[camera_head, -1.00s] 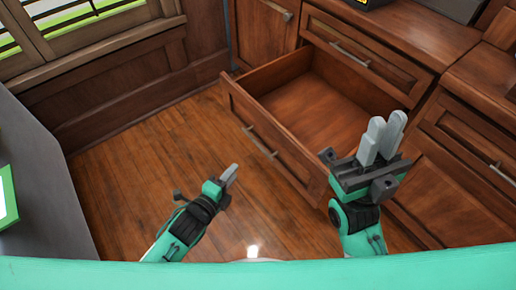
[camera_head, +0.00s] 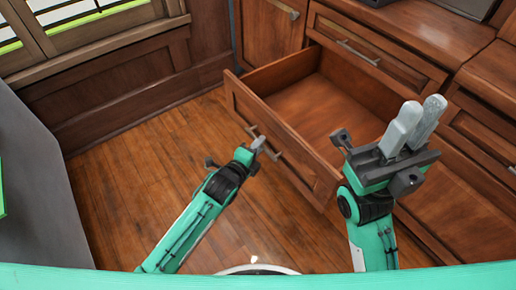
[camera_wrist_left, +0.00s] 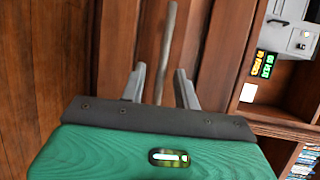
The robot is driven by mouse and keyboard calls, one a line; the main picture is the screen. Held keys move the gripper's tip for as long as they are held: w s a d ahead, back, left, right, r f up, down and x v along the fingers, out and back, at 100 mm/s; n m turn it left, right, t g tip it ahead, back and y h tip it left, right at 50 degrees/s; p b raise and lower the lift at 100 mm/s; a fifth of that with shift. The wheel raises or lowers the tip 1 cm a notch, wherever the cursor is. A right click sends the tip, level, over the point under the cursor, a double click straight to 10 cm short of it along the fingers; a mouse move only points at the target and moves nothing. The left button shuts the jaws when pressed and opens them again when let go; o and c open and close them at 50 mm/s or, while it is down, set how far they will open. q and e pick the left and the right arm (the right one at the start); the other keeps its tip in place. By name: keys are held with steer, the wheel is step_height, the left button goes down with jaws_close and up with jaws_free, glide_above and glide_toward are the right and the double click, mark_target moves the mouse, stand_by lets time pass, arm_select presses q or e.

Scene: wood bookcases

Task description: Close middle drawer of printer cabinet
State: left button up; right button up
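The open wooden drawer (camera_head: 292,158) of the cabinet is pulled far out below a shut drawer (camera_head: 375,55). Its inside looks empty. Its metal bar handle (camera_head: 276,155) is on the front panel. My left gripper (camera_head: 259,143) is right at the handle, its fingers small in the head view. In the left wrist view the fingers of my left gripper (camera_wrist_left: 160,85) are apart, with the handle bar (camera_wrist_left: 167,45) between them; contact cannot be told. My right gripper (camera_head: 421,115) is raised over the drawer's right side, its fingers side by side; any gap is unclear.
Wooden floor (camera_head: 130,180) is clear left of the drawer. A grey surface (camera_head: 35,190) stands at the left, under a window (camera_head: 80,15). Another cabinet (camera_head: 480,130) is at the right. The left wrist view shows a shelf with a light grey device (camera_wrist_left: 292,40).

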arm_select(q)
jaws_close()
steer(key=shift+w+d, duration=0.15)
